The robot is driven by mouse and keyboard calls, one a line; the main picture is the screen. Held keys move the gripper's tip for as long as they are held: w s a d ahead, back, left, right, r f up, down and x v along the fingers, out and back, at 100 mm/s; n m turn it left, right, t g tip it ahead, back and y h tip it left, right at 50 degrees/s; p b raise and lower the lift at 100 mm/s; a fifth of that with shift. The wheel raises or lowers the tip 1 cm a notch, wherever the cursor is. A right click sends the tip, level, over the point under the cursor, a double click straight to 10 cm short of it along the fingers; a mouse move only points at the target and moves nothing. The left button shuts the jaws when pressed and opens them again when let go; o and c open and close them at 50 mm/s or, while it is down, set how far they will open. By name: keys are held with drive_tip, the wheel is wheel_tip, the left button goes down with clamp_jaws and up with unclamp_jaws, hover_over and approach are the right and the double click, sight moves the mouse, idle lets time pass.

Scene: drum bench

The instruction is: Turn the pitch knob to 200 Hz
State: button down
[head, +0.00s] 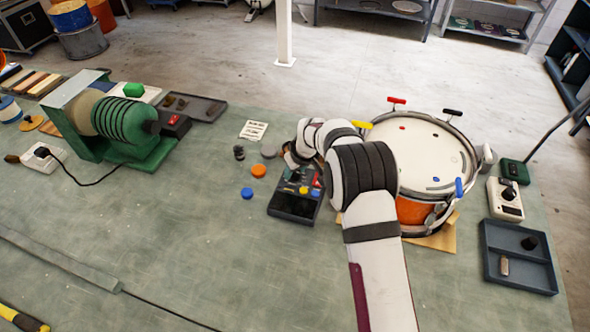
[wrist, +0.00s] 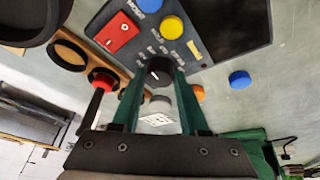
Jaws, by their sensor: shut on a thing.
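A dark control box (head: 292,208) with coloured buttons and a dark screen lies on the bench left of the drum. In the wrist view its panel (wrist: 205,20) shows a red button (wrist: 116,32), a blue button (wrist: 171,27), a yellow button (wrist: 174,8) and small markings around a black knob (wrist: 159,72). My gripper (wrist: 160,78) is shut on this knob, one green finger on each side. A pale pointer line shows on the knob, but its scale is too small to read. No number is legible on the screen (wrist: 225,25). My arm hides part of the box in the head view.
The drum (head: 420,150), with coloured clamps, stands close to the right of my arm. A blue disc (head: 247,193) and an orange disc (head: 259,171) lie left of the box. A green machine (head: 125,120) stands far left. The front middle of the bench is clear.

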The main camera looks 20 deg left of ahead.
drive_tip(key=n, duration=0.2)
drive_tip(key=n+g+y, duration=0.1)
drive_tip(key=n, duration=0.1)
drive_tip(key=shift+w+d+n, duration=0.1)
drive_tip(key=shift+w+n, duration=0.05)
drive_tip(key=shift+n, duration=0.15)
drive_tip(key=n+g, duration=0.1)
drive_tip(key=n, duration=0.1)
drive_tip(key=n+g, duration=0.1)
drive_tip(key=n, duration=0.1)
drive_tip(key=shift+w+n+y, duration=0.1)
drive_tip(key=shift+n+y, duration=0.2)
drive_tip(key=shift+d, duration=0.1)
drive_tip(key=shift+c, duration=2.2)
unclamp_jaws()
drive_tip(key=shift+r, duration=0.1)
